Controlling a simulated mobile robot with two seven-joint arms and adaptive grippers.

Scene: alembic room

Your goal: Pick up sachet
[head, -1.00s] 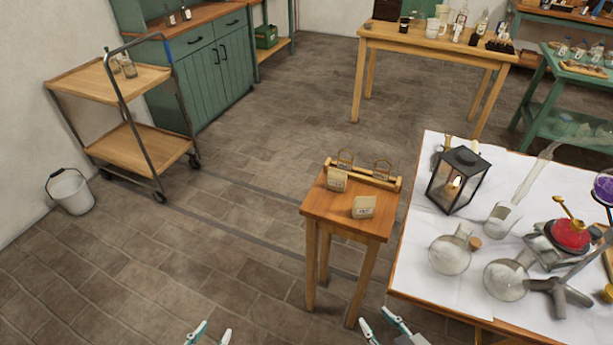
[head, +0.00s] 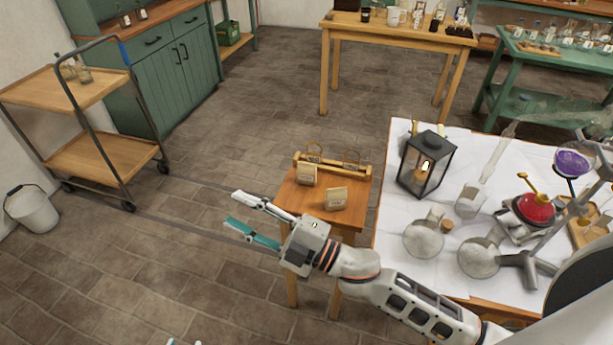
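Two small beige sachets with labels stand on a small wooden side table (head: 355,184). One sachet (head: 307,174) is at the left near the wooden rack, the other sachet (head: 336,198) is nearer the front right. My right gripper (head: 243,215) is open and empty, its white and teal fingers spread and pointing left. It is to the left of the table's front corner, apart from both sachets. My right arm crosses the table's front side and hides part of its legs. Only a fingertip of my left gripper (head: 183,342) shows at the bottom edge.
A wooden rack (head: 330,166) with wire loops stands at the table's back. The large table (head: 388,240) at right carries a black lantern (head: 426,163), glass flasks (head: 424,238) and a red flask (head: 534,208). Left floor is clear up to the cart (head: 98,158) and bucket (head: 33,208).

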